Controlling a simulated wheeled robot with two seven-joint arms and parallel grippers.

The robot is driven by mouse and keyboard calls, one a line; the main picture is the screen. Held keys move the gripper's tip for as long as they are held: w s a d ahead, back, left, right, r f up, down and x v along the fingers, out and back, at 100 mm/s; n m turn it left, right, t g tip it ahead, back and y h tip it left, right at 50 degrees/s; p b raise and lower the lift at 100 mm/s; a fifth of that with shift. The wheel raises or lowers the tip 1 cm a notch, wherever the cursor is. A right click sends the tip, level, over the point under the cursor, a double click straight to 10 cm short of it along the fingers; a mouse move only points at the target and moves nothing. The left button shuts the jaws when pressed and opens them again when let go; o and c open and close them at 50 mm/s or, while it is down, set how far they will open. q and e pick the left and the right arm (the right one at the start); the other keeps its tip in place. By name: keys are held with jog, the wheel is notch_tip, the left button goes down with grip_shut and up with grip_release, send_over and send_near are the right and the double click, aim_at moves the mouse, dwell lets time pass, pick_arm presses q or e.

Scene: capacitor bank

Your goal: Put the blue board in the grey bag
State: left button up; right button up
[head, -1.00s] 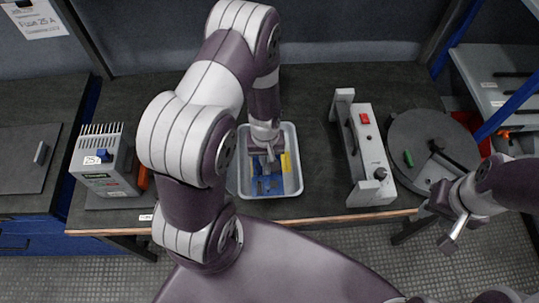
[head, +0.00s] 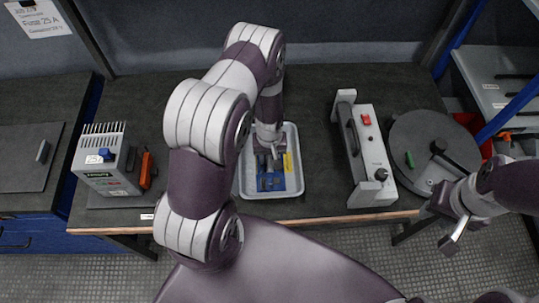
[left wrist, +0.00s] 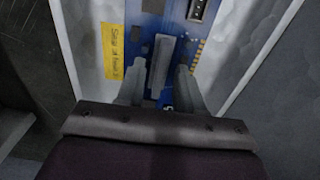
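The blue board (head: 270,182) lies in a light grey tray (head: 299,186) on the bench. It also shows in the left wrist view (left wrist: 203,34), with a grey upright bar (left wrist: 160,62) on it. A grey, mottled surface with a yellow label (left wrist: 112,52) shows around the board; I cannot tell whether this is the grey bag or the tray floor. My left gripper (head: 271,153) is over the far part of the board. Its fingers (left wrist: 160,88) are apart, one on each side of the bar, with narrow gaps visible. My right gripper (head: 447,217) is open and empty, right of the bench.
A grey box with a red button (head: 377,158) stands right of the tray, with a round dark plate (head: 425,140) beyond it. A grey power unit (head: 104,165) and an orange-black tool (head: 146,170) are at left. Bench between unit and tray is partly hidden by my arm.

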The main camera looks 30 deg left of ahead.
pick_arm(q)
notch_tip(320, 180, up, 12)
notch_tip(320, 180, up, 5)
jog(key=m, duration=0.2)
send_over(270, 159)
jog(key=d, duration=0.1)
jog(key=s+d+r+m+t, duration=0.1)
jog(key=s+d+r+m, duration=0.3)
jog(key=s+r, duration=0.5)
jog(key=shift+r, duration=0.15)
jog(key=shift+d, duration=0.1)
jog(key=shift+s, duration=0.1)
